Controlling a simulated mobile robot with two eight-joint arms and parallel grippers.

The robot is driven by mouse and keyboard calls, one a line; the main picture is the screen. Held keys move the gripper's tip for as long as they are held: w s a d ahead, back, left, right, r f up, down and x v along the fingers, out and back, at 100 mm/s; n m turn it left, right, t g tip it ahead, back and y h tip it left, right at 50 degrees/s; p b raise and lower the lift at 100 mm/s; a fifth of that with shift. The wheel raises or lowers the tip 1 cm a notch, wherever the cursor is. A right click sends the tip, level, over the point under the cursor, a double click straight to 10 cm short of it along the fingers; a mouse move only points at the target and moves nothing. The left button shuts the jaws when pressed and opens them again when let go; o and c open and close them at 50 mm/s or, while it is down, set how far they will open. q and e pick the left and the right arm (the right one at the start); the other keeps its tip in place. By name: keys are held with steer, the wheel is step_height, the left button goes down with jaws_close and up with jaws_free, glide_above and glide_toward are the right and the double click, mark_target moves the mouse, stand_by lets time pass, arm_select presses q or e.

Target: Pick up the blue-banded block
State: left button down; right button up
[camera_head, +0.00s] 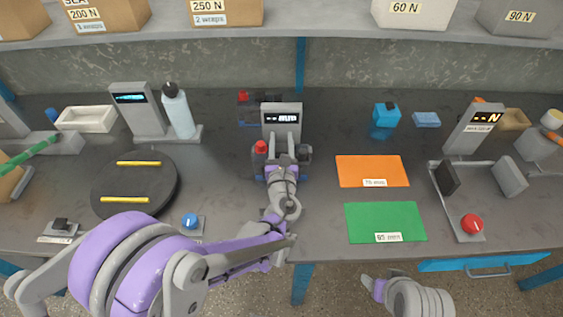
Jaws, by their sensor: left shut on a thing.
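My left gripper (280,162) reaches over the middle of the bench, in front of a small grey display unit (282,116). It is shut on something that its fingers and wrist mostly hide. A red post (260,147) shows at its left and a dark part (304,152) at its right; I cannot tell whether these belong to the held thing. No blue band can be made out there. A blue block (386,115) with a dark top stands further back to the right, apart from the gripper. My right gripper (374,287) is low, in front of the bench; its jaws are unclear.
An orange mat (372,171) and a green mat (385,222) lie right of the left gripper. A black round plate (112,187) with two yellow strips lies left. A press-like stand (463,195) with a red button is at right. A bottle (177,110) stands back left.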

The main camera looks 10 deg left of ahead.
arm_select(q)
steer(key=shift+r, duration=0.1)
step_height(320, 180, up, 18)
steer(key=p, duration=0.3)
steer(key=shift+p, duration=0.3)
